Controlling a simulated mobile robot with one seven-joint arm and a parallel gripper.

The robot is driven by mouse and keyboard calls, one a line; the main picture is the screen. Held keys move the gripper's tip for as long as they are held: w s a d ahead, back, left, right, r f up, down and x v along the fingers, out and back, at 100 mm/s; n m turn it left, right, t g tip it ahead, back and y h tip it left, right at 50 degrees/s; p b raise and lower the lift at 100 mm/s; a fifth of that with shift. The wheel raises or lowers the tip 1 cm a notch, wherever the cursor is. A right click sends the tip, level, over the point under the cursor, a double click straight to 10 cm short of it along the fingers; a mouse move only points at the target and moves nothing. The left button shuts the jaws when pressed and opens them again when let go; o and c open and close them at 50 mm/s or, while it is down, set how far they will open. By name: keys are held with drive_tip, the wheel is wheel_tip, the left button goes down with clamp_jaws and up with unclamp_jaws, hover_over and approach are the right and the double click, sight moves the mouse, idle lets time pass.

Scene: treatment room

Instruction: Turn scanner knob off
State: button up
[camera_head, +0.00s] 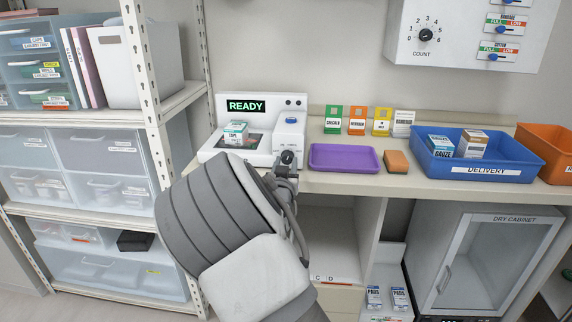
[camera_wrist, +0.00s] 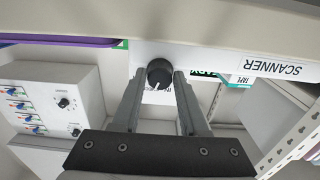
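The scanner (camera_head: 262,145) is a white machine on the counter with a green READY display (camera_head: 246,106) lit. Its black knob (camera_head: 288,157) is on the front right; in the wrist view, which is upside down, the knob (camera_wrist: 159,72) lies between my fingertips. A light pointer mark shows on the knob, but the small label beside it is unreadable. My gripper (camera_wrist: 160,77) is open, with one finger on each side of the knob and gaps visible between. In the head view my gripper (camera_head: 284,172) is at the scanner's front, partly hidden by my arm.
A tape box (camera_head: 236,133) sits on the scanner. A purple tray (camera_head: 343,168), an orange-brown block (camera_head: 396,162) and a blue delivery bin (camera_head: 510,176) stand to the right. A shelf post (camera_head: 146,90) is close on the left. A wall panel (camera_head: 405,40) hangs above right.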

clamp_jaws()
drive_tip(key=shift+n, duration=0.3)
drive_tip(key=n+p, duration=0.1)
drive_tip(key=n, duration=0.2)
drive_tip(key=shift+r+p, duration=0.1)
drive_tip(key=shift+p, duration=0.25)
drive_tip(key=n+p, duration=0.1)
drive_tip(key=n, duration=0.4)
drive_tip(key=shift+p, duration=0.35)
drive_tip(key=n+p, duration=0.1)
drive_tip(key=n, duration=0.3)
drive_tip(key=shift+n, duration=0.3)
drive_tip(key=n+p, duration=0.1)
drive_tip(key=n, duration=0.3)
drive_tip(key=shift+d+n, duration=0.1)
drive_tip(key=shift+n, duration=0.2)
